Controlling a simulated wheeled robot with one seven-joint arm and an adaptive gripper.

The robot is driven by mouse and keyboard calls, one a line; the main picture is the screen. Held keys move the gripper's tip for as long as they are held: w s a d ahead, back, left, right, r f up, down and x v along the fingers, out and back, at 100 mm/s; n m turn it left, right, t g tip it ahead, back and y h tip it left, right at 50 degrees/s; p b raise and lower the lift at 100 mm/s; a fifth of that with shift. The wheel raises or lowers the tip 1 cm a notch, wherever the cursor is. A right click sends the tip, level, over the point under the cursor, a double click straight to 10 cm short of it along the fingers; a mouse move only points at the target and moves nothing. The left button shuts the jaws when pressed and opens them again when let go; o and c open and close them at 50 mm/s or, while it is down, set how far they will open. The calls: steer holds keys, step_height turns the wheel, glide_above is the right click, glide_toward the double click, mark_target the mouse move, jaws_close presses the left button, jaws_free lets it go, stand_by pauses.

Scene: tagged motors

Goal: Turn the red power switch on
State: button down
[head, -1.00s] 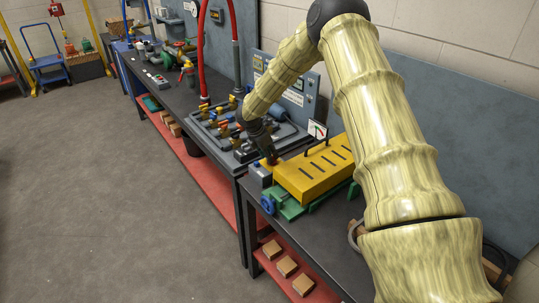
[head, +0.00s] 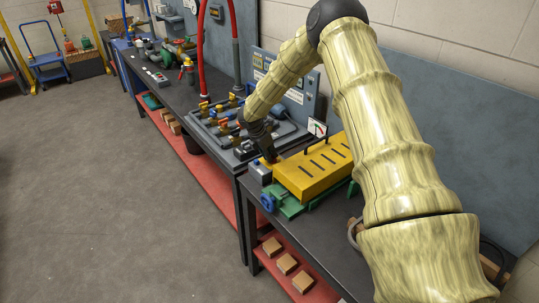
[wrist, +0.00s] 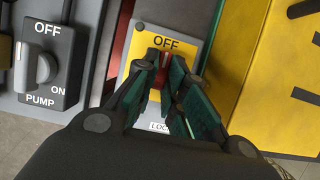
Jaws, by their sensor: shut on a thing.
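The red power switch (wrist: 165,61) is on a grey box with a yellow plate (wrist: 139,47) marked OFF, in the wrist view. My gripper (wrist: 166,62) is shut on the red switch, with a green-padded finger on each side of it. Only a little red shows between the fingertips, just below the OFF label. The lower part of the plate and its lower label are partly hidden by the fingers. In the head view the grey switch box (head: 259,174) stands at the left end of the yellow cover, with my gripper (head: 271,157) over it.
A grey PUMP box (wrist: 66,77) with a knob (wrist: 44,69) is left of the switch. A yellow slotted cover (head: 315,172) with a black handle is close on the right. Valves and pipes (head: 222,122) crowd the bench behind. The floor (head: 120,190) is clear.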

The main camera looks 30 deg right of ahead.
steer(key=shift+w, duration=0.1)
steer(key=m, duration=0.1)
steer(key=m+g, duration=0.1)
steer(key=m, duration=0.1)
steer(key=m+g+b, duration=0.1)
steer(key=shift+w+m, duration=0.3)
steer(key=shift+m, duration=0.1)
steer(key=m, duration=0.2)
steer(key=m+g+y+b, duration=0.1)
steer(key=m, duration=0.1)
steer(key=shift+w+d+m, duration=0.2)
steer(key=shift+m, duration=0.1)
steer(key=m+y+b, duration=0.1)
steer(key=m, duration=0.1)
steer(key=m+g+b, duration=0.1)
steer(key=m, duration=0.1)
steer(key=shift+w+d+m+y, duration=0.2)
steer(key=shift+m+y, duration=0.1)
steer(key=shift+y, duration=0.1)
steer(key=shift+d+r+m+g+y+b, duration=0.1)
steer(key=shift+m+g+y+b, duration=0.2)
steer(key=shift+m, duration=0.65)
steer(key=shift+d+r+m+g+y+b, duration=0.1)
steer(key=shift+m+y, duration=0.3)
steer(key=shift+m, duration=0.55)
steer(key=c, duration=1.5)
jaws_free()
steer(key=shift+f, duration=0.15)
steer(key=v, duration=1.2)
steer(key=shift+d, duration=0.15)
